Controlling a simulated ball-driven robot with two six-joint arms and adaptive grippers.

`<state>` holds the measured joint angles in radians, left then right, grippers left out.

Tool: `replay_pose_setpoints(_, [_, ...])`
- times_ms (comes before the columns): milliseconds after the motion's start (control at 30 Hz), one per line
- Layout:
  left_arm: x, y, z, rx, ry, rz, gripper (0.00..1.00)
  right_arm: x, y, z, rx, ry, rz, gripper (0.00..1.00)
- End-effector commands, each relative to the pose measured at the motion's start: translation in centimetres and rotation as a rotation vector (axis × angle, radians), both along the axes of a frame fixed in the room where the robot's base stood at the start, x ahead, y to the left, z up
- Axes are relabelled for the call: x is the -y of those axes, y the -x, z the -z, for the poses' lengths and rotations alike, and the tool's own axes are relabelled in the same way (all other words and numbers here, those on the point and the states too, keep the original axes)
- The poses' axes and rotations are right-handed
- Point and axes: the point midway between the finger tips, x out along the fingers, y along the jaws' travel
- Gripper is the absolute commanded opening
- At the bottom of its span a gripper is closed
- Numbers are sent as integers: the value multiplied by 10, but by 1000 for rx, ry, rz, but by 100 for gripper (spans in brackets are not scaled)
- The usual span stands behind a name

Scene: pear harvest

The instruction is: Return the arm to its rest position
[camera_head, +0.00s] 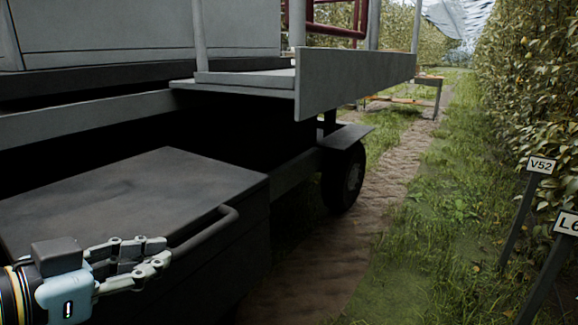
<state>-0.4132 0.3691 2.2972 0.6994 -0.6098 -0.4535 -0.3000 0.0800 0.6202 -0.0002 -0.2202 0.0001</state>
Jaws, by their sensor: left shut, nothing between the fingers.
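My left gripper (160,262) comes in at the lower left of the head view. Its fingers point right and are shut, with nothing between them. In the picture it lies over the front of a dark box (130,195) on the vehicle, just left of the box's dark curved handle (205,226). I cannot tell whether the fingertips touch the handle. My right gripper is not in view.
A grey vehicle platform (355,80) with a wheel (343,178) fills the left and middle. A dirt track (395,185) and grass run to its right.

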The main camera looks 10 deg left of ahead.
Motion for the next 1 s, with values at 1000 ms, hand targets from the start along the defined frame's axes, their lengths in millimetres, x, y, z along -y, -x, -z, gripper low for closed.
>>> replay_pose_setpoints(1000, [-76,167,255,-982,-288,-486,0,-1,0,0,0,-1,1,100])
